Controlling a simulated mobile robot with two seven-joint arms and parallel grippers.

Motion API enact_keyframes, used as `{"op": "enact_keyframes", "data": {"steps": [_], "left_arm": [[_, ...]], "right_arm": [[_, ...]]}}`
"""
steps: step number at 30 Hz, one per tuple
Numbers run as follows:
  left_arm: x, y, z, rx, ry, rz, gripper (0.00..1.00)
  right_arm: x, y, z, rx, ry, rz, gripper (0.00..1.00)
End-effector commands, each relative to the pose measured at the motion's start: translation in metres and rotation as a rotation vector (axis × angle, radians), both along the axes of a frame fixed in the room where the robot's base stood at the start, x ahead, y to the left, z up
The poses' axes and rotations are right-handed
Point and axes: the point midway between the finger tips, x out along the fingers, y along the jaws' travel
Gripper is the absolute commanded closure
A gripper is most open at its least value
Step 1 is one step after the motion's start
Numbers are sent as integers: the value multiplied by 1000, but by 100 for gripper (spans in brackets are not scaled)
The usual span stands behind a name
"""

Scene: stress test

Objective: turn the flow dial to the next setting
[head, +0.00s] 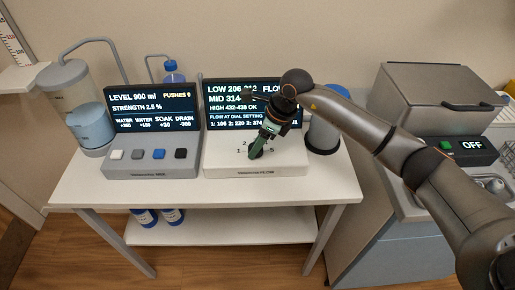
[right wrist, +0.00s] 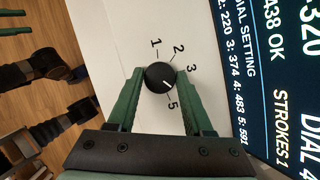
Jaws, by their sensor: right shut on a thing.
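The flow dial (right wrist: 157,80) is a round black knob with a white mark on the white flow unit (head: 225,160). Printed numbers 1, 2, 3 and 5 show around it; the place between 3 and 5 is behind a finger. The mark points to the lower right, between 3 and 5. My right gripper (head: 255,154) points down at the dial; in the right wrist view its green fingers are shut on the dial's sides. The flow screen (head: 228,108) reads "DIAL 4" in the right wrist view. My left gripper (right wrist: 24,22) shows two green fingers apart at that view's upper left.
A grey mixing unit (head: 150,168) with several buttons and its own screen (head: 152,111) stands left on the white table (head: 100,197). A grey-blue cylinder (head: 323,132) stands right of the flow unit. A grey machine (head: 430,90) reads "OFF".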

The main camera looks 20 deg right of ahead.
Motion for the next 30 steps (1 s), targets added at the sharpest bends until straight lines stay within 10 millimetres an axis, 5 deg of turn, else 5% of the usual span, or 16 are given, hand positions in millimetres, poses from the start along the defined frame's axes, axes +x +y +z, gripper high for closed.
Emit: {"op": "enact_keyframes", "data": {"steps": [12,28,29,30], "left_arm": [[5,-15,-8,-18,1,-24,50],[10,-14,-6,-16,-6,-26,50],[10,-14,-6,-16,-6,-26,50],[10,-14,-6,-15,-6,-25,50]], "right_arm": [[2,-1,0,1,-3,193,100],[1,0,1,1,-1,218,100],[1,0,1,1,-1,218,47],[1,0,1,1,-1,218,42]]}}
